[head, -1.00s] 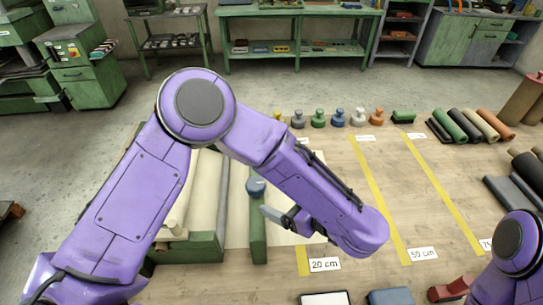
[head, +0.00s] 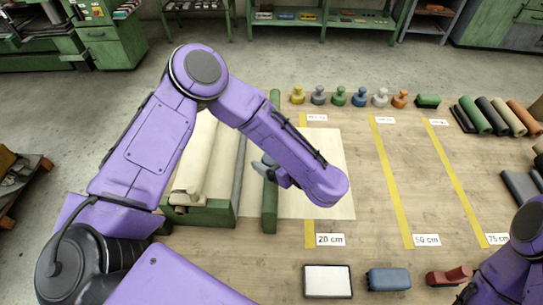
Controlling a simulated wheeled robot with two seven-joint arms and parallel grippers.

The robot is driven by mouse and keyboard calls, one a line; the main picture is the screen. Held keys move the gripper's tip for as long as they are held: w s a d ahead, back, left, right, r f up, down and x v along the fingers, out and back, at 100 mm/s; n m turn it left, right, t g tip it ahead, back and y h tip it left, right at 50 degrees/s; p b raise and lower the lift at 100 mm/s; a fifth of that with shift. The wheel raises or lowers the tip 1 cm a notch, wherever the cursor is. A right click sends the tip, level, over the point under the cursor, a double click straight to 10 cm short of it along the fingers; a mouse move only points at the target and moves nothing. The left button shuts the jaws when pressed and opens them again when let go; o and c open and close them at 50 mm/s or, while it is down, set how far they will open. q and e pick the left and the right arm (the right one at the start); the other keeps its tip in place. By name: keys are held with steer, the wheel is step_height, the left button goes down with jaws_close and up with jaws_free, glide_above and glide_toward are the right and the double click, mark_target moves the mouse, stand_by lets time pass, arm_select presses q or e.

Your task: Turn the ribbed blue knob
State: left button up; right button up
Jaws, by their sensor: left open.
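The blue knob (head: 269,160) sits on the long green bar (head: 271,208) of the green sheet-roll stand, above the pale sheet; its ribs are too small to make out. My left gripper (head: 262,172) is open at the knob, its grey fingers overlapping it in the head view and hiding part of it. I cannot tell whether the fingers touch it. My right arm shows at the lower right edge, but its gripper is out of view.
A cream roll (head: 198,160) lies in the stand left of the bar. Several coloured knob-topped pieces, including a blue one (head: 360,97), line the table's back. Yellow strips (head: 391,185) mark the table. A white-topped pad (head: 328,281) and a blue block (head: 388,279) lie in front.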

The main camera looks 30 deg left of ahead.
arm_select(q)
steer(key=c, duration=1)
